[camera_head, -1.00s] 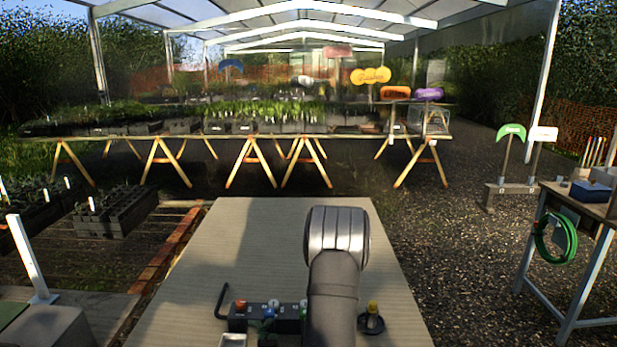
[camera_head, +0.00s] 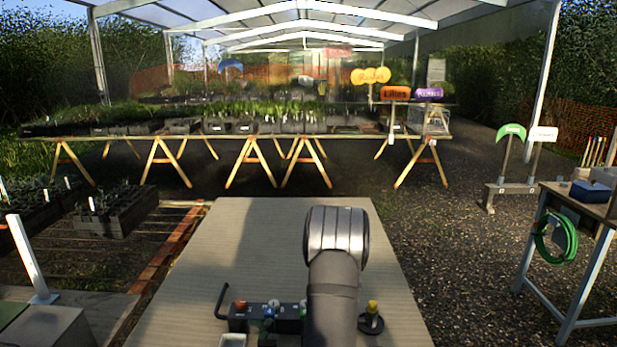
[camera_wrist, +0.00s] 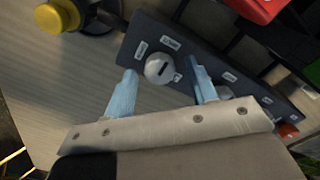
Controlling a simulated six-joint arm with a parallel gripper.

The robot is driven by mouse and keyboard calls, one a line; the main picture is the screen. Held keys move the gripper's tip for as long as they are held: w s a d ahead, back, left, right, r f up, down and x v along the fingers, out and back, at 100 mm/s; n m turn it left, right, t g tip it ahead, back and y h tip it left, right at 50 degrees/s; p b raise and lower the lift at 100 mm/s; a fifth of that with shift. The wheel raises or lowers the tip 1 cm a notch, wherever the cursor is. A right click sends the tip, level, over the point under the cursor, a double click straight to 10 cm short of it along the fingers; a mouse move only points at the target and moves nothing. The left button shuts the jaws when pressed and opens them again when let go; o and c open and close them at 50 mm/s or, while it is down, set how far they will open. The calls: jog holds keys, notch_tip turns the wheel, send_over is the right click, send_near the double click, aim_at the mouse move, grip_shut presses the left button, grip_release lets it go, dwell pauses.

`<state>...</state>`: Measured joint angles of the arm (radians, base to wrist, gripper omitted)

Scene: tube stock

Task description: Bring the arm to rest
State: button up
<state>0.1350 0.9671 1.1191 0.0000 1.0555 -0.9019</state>
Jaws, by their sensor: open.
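My gripper (camera_wrist: 162,90) shows in the wrist view with its two light blue fingers apart and nothing held between them. In the head view my arm stands over the near part of the table and hides my gripper.
A yellow-topped piece on a round dark base (camera_head: 372,318) stands right of my arm. A black bent rod (camera_head: 221,302) rises at the rack's left end. The far part of the table (camera_head: 240,230) is bare. The wrist view shows a red item (camera_wrist: 255,8) beside the rack.

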jog(key=shift+n, duration=0.8)
jog(key=m, duration=0.4)
jog(key=shift+m, duration=0.3)
jog(key=m, duration=0.4)
jog(key=shift+m, duration=0.6)
jog(key=shift+n, duration=0.3)
